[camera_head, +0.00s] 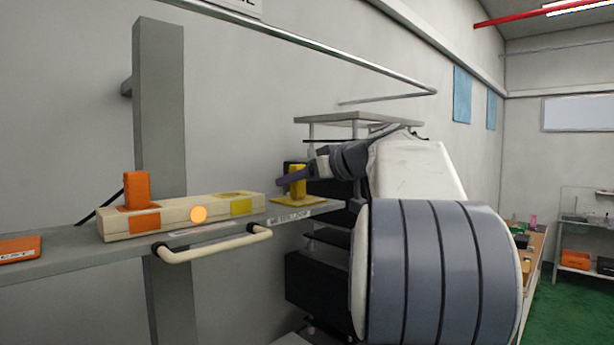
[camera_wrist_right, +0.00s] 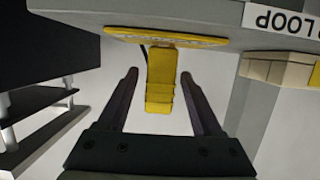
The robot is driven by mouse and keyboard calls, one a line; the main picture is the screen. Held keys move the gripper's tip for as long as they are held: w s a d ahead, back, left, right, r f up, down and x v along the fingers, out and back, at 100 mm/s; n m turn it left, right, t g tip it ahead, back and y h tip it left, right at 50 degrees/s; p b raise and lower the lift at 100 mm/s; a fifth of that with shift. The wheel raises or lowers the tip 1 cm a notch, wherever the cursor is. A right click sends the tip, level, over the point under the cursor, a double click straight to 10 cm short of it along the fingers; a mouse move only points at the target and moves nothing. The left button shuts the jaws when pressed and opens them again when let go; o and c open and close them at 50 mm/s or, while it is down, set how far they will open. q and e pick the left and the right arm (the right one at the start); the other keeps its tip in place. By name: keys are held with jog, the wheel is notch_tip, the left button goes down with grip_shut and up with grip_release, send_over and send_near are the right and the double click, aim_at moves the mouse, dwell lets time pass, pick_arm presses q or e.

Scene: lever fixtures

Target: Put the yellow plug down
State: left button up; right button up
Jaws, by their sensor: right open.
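The yellow plug (camera_head: 298,183) stands upright on a flat yellow pad (camera_head: 312,202) at the right end of the grey shelf. In the right wrist view, which looks inverted, the plug (camera_wrist_right: 160,85) meets the pad (camera_wrist_right: 200,41). My right gripper (camera_head: 291,180) is at the plug. In the wrist view its fingers (camera_wrist_right: 158,75) are spread, one on each side of the plug, with a gap on both sides. My left gripper is not in view.
A cream fixture box (camera_head: 180,218) with orange and yellow patches, a lit orange button (camera_head: 198,214) and an upright orange plug (camera_head: 137,189) sits left along the shelf. A cream handle (camera_head: 215,244) juts out in front. Dark shelving (camera_head: 315,275) stands beyond the shelf's right end.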

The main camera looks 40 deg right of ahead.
jog(key=shift+s+r, duration=0.1)
jog(key=shift+s, duration=0.25)
jog(key=b+v, duration=0.4)
jog(key=v, duration=0.7)
jog(key=shift+s+r+b, duration=0.2)
jog(key=shift+b, duration=0.1)
